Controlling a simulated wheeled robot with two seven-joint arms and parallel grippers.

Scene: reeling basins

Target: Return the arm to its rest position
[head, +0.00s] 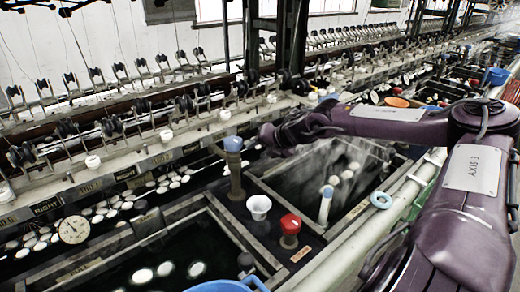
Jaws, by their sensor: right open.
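My right arm comes in from the right in the head view and reaches left over the basins. Its dark gripper (275,137) is at the arm's far left end, close to the blue-topped post (233,145). The gripper is small and dark here, and nothing shows held in it. I cannot tell whether it touches the post. My left gripper does not show.
Basins with white cocoons (165,269) lie below and left of the arm. A white cup (259,206), a red knob (290,224) and a dial gauge (73,229) stand around them. A light blue ring (381,200) sits on the front rail. A reeling rack runs behind.

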